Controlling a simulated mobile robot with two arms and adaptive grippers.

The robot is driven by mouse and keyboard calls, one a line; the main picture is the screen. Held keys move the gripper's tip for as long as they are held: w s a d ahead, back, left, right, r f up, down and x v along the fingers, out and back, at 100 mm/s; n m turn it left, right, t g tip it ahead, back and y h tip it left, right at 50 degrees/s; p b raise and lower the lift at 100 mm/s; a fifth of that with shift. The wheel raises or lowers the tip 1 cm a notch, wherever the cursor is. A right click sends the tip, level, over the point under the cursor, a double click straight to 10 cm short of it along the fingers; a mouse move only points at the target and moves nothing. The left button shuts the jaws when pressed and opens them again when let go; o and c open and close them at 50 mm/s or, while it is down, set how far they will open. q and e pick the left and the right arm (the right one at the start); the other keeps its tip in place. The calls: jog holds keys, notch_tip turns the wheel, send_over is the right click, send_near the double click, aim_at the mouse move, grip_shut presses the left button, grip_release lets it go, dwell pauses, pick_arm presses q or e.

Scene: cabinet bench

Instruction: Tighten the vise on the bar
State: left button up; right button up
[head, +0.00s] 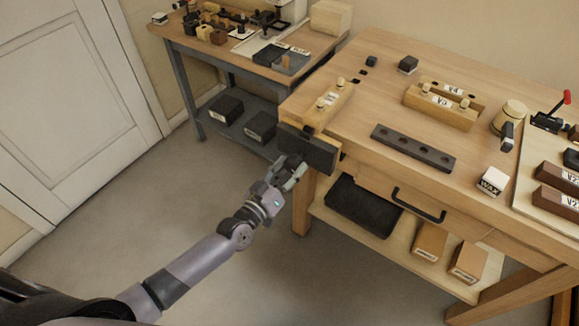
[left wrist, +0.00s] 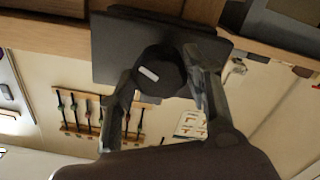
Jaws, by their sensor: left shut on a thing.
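The vise (head: 308,151) is a dark block on the front left corner of the wooden bench. My left gripper (head: 291,170) is at the vise's front face. In the left wrist view, the dark vise plate (left wrist: 112,52) fills the upper middle. The fingers are shut on a round dark vise knob (left wrist: 159,75) with a light mark, one finger on each side. The gripper partly hides the knob in the head view. My right gripper is not in view.
A drawer handle (head: 418,206) sticks out in front. Free floor lies left of the bench.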

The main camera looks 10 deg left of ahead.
pick_arm(q)
jog(key=shift+r+m+p, duration=0.1)
jog(key=shift+m+p, duration=0.4)
jog(key=shift+m, duration=0.3)
jog(key=shift+m+p, duration=0.3)
jog(key=shift+m, duration=0.6)
jog(key=shift+m+p, duration=0.6)
jog(key=shift+m, duration=0.6)
jog(key=shift+w+m, duration=0.1)
jog(key=shift+m, duration=0.4)
